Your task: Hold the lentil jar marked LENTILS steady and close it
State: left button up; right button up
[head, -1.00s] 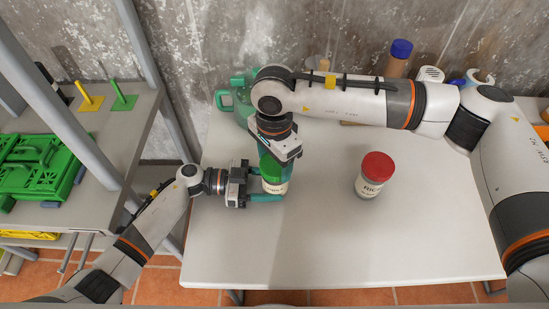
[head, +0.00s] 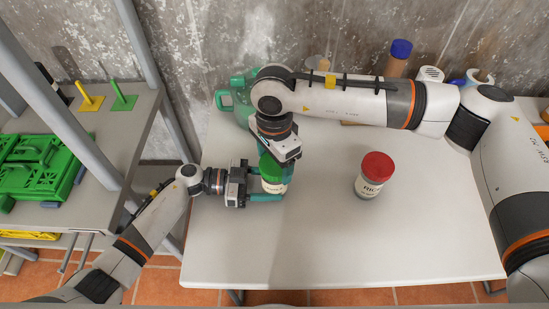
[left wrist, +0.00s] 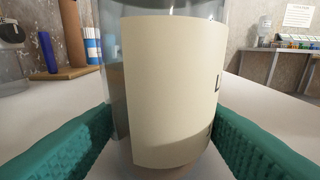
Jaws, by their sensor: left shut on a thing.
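The lentil jar (head: 273,186) stands upright on the white table, with a green lid (head: 270,168) at its top. In the left wrist view the clear jar with its cream label (left wrist: 170,95) fills the middle; only the edge of the lettering shows. My left gripper (head: 268,197) is shut on the jar's body from the left, one finger on each side. My right gripper (head: 272,160) points down over the jar at the lid; its fingers are mostly hidden, and I cannot tell how tightly they hold or whether the lid is fully seated.
A red-lidded jar (head: 374,175) with a partly readable label stands to the right on the table (head: 330,250). A green watering can (head: 233,97) and a blue-capped bottle (head: 398,57) are at the back. A shelf with green crates (head: 40,165) is left. The table's front is clear.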

jog(key=n, duration=1)
jog(key=shift+n, duration=0.4)
pick_arm(q)
jog(key=shift+s, duration=0.1)
pick_arm(e)
jog(key=c, duration=0.8)
jog(key=m, duration=0.3)
jog(key=shift+a, duration=0.1)
jog(key=shift+c, duration=0.2)
jog(key=m, duration=1)
jog(key=shift+m, duration=0.4)
pick_arm(q)
jog(key=shift+a, duration=0.1)
pick_arm(e)
jog(key=o, duration=1.2)
